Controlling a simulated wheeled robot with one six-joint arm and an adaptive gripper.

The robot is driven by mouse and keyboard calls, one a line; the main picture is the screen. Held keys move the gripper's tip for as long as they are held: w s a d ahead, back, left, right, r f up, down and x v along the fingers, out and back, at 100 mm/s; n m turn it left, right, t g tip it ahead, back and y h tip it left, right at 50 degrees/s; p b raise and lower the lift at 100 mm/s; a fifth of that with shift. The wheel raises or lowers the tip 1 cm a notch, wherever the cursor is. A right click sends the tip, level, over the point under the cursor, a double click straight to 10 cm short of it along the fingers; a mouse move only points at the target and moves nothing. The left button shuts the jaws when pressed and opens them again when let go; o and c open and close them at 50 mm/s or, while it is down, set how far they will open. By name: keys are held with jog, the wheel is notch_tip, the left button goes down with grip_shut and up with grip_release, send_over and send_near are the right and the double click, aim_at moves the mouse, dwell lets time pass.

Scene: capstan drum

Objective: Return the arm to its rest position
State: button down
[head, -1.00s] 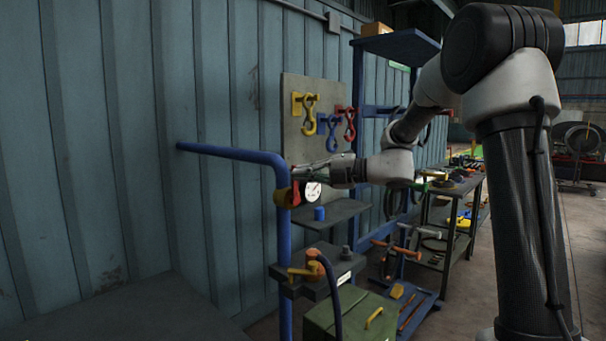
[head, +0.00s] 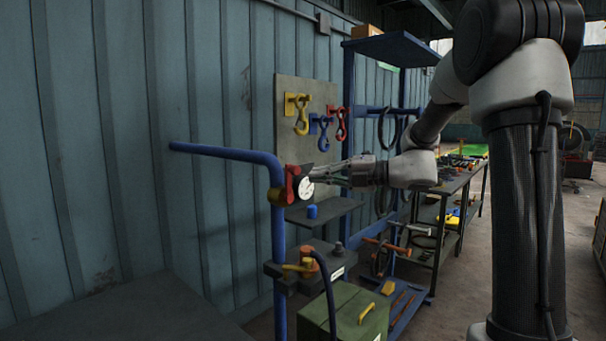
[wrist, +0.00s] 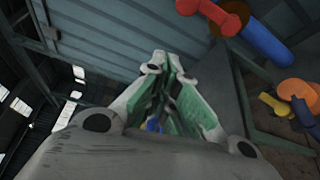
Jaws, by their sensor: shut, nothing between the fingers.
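There the blue pipe (wrist: 262,42) and the red valve part (wrist: 212,14) lie at the upper right, apart from the fingers.
Yellow, blue and red hooks (head: 300,114) hang on a board behind the gripper. A small shelf with a blue cap (head: 312,211) is below it. An orange valve (head: 308,258) and green box (head: 345,315) stand lower. A workbench (head: 455,195) runs along the right.

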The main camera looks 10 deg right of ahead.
jog(key=shift+s+d+f, duration=0.1)
jog(key=shift+s+d, duration=0.3)
jog(key=shift+d, duration=0.25)
jog(key=s+d+f+n+g+h, duration=0.35)
jog(key=s+f+n, duration=0.4)
jog(key=n, duration=0.45)
jog(key=s+d+f+n+g+h, duration=0.2)
jog(key=s+f+n+h, duration=0.2)
jog(key=s+f+n, duration=0.55)
jog(key=s+d+r+n+t+h, duration=0.1)
jog(key=s+d+r+n+h, duration=0.2)
jog(key=s+n, duration=0.4)
jog(key=s+d+r+n+h, duration=0.3)
jog(key=s+n, duration=0.3)
jog(key=n, duration=0.5)
jog(key=shift+s+d+r+t+h, duration=0.35)
jog(key=shift+s+d+h, duration=0.05)
jog(key=shift+d+h, duration=0.25)
